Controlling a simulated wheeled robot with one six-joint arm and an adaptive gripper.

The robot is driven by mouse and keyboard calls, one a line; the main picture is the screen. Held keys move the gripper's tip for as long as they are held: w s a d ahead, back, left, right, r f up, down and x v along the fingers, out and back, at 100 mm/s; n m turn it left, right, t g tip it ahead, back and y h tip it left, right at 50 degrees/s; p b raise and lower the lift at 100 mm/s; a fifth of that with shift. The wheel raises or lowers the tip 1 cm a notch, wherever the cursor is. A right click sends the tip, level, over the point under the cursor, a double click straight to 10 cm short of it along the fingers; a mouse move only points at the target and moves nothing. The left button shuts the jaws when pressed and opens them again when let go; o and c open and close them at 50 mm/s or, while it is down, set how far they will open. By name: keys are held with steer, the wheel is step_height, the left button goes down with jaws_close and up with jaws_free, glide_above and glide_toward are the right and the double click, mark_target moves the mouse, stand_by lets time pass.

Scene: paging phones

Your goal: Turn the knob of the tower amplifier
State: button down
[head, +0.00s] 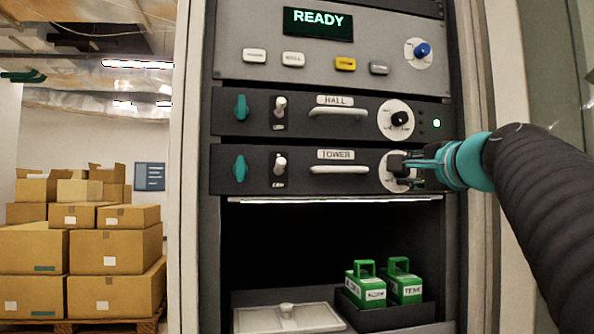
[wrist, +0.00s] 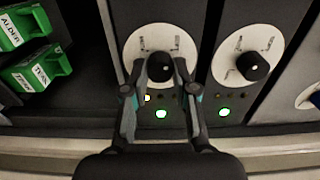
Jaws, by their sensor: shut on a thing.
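The tower amplifier (head: 295,171) is the lower dark panel in the rack, with a "TOWER" label. Its white dial (head: 387,178) is partly covered by my gripper (head: 408,163) at the panel's right end. In the wrist view, the black tower knob (wrist: 160,67) stands on the left white dial. My gripper (wrist: 161,72) is shut on this knob, one finger on each side. The fingers hide parts of the dial's marks, so the exact setting cannot be read.
The hall amplifier (head: 300,112) is just above, with its own black knob (head: 399,118). A unit with a "READY" display (head: 318,22) and a blue knob (head: 422,50) tops the rack. Green tagged blocks (head: 404,285) stand in a tray below. Stacked boxes (head: 100,250) are at left.

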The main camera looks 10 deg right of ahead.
stand_by(0.5)
steer(key=c, duration=0.9)
jaws_free()
